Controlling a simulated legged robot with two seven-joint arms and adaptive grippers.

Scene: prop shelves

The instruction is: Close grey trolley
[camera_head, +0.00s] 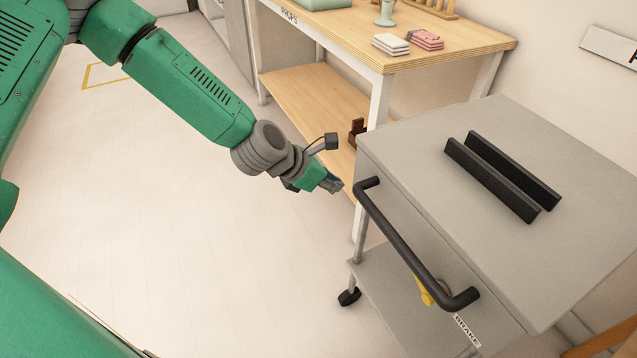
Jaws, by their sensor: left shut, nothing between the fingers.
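The grey trolley (421,144) stands at the right, with a flat top and a lower shelf (405,297). A black bar handle (408,246) runs along its near left side. Two dark parallel bars (503,178) lie on its top. My left gripper (336,186) is shut and empty, just left of the upper end of the handle, with a small gap seeming to lie between them. A yellow part (428,289) shows behind the handle, partly hidden. My right gripper is not in view.
A wooden prop shelf (470,43) stands behind the trolley, with white and pink stacks (427,40) and a pale green cup (386,12) on top. A caster (349,297) shows under the trolley. The pale floor (200,220) at the left is clear.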

